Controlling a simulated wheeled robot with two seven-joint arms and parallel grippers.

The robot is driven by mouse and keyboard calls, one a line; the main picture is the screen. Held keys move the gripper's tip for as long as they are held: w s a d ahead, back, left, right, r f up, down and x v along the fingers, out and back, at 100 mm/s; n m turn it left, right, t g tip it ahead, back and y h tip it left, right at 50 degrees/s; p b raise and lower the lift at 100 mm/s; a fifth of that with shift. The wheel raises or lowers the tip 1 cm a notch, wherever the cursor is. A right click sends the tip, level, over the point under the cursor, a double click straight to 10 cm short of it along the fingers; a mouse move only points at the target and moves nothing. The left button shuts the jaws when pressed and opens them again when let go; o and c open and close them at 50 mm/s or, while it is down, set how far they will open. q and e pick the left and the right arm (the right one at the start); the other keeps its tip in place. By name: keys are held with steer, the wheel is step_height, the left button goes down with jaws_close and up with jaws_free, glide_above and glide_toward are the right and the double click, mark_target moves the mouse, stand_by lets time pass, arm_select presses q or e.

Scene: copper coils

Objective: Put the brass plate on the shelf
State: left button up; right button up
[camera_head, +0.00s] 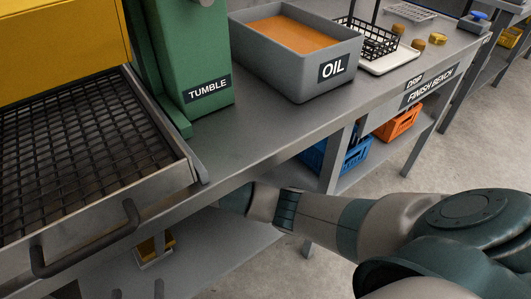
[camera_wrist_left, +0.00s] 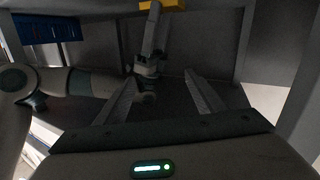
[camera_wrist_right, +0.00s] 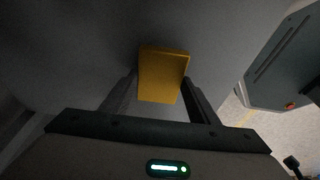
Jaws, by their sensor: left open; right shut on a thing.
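The brass plate (camera_wrist_right: 163,75) is a flat yellow block held between the fingers of my right gripper (camera_wrist_right: 160,92) in the right wrist view. In the head view a small part of the plate (camera_head: 155,250) shows below the bench edge, over the grey lower shelf (camera_head: 215,243). My right arm reaches under the bench, and its gripper is largely hidden there. Whether the plate touches the shelf, I cannot tell. The plate (camera_wrist_left: 160,5) also shows at the top of the left wrist view. My left gripper (camera_wrist_left: 160,82) is open and empty, with its fingertips at the head view's bottom edge (camera_head: 138,288).
The bench top (camera_head: 255,140) and its legs stand above and around my right arm. A mesh tray with a handle (camera_head: 90,245) juts out at the left. Blue (camera_head: 350,157) and orange (camera_head: 398,122) crates sit under the bench further right. An oil tub (camera_head: 290,75) stands on top.

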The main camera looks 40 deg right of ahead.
stand_by(0.3)
steer(key=d, duration=0.5)
steer(key=d+b, duration=0.1)
steer(key=d, duration=1)
steer(key=shift+w+d, duration=0.3)
steer(key=shift+d, duration=0.75)
arm_select(q)
steer(key=r+t, duration=0.2)
steer(key=r, duration=0.1)
steer(key=s+r+t+h, duration=0.1)
steer(key=r, duration=0.1)
steer(key=shift+d+r, duration=0.15)
steer(key=shift+d, duration=0.2)
steer(key=shift+b, duration=0.3)
arm_select(e)
steer(key=shift+f, duration=0.1)
steer(key=shift+f, duration=0.25)
step_height(320, 180, down, 2)
steer(key=shift+f+b, duration=0.15)
steer(key=shift+b, duration=0.3)
steer(key=shift+f, duration=0.25)
arm_select(q)
steer(key=r, duration=0.1)
steer(key=s+r+t, duration=0.1)
steer(key=s+r+t+h, duration=0.1)
steer(key=shift+r, duration=0.3)
